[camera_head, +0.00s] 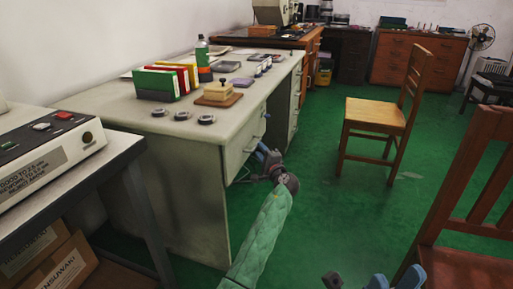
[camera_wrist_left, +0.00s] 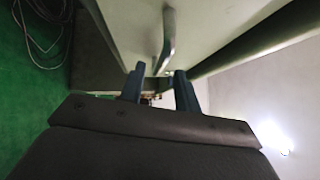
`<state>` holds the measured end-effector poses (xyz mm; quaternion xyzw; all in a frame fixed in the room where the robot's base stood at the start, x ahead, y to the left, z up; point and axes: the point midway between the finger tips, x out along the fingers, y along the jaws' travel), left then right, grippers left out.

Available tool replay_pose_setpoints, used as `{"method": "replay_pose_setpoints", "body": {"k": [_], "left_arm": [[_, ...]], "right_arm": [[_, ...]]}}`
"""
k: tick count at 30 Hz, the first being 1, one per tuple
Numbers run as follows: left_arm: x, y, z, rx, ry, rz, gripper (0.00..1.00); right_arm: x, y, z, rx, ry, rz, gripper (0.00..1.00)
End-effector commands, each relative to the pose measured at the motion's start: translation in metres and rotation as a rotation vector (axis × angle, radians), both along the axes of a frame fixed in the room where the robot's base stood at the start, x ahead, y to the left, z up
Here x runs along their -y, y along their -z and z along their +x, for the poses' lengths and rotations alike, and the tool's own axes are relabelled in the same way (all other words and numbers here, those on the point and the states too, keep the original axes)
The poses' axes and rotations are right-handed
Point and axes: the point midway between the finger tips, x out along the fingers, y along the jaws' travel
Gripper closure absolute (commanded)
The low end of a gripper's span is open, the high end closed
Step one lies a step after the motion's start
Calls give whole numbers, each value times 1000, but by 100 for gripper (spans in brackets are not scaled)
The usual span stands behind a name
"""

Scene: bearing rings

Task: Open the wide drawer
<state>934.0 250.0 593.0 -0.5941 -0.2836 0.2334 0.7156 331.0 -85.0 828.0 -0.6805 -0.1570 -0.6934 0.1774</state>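The pale desk (camera_head: 185,160) stands along the wall at the left. A pale drawer front (camera_head: 240,146) is on its side facing the room, and looks closed. My left gripper (camera_head: 263,153) is close to this front, low on it. In the left wrist view a metal bar handle (camera_wrist_left: 168,38) stands out from a pale panel (camera_wrist_left: 128,30). My left gripper (camera_wrist_left: 159,80) is open there, its two blue fingers spread, with the handle just ahead of the gap. I cannot tell if they touch it. My right gripper (camera_head: 394,282) shows at the bottom edge, partly cut off, fingers apart.
Binders (camera_head: 160,82), a bottle (camera_head: 202,52) and a wooden block (camera_head: 218,92) stand on the desk. A wooden chair (camera_head: 378,112) stands to the right, and a brown chair (camera_head: 460,262) is close at lower right. Green floor (camera_head: 320,200) between is clear.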

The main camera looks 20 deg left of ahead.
Motion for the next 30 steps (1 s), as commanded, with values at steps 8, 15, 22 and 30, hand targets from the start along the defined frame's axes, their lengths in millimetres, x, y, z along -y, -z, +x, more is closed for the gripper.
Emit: {"method": "replay_pose_setpoints", "body": {"k": [8, 15, 22, 30], "left_arm": [[-24, -4, 27, 1, 0, 0, 68], [-31, -6, 33, 1, 0, -1, 68], [-31, -6, 33, 1, 0, -1, 74], [-30, -6, 33, 0, 1, -1, 100]], "right_arm": [[-2, 10, 1, -6, 5, -15, 64], [-3, 11, 1, -8, 6, -20, 64], [-3, 12, 1, -9, 6, -19, 64], [-3, 12, 1, -9, 6, -19, 64]]}}
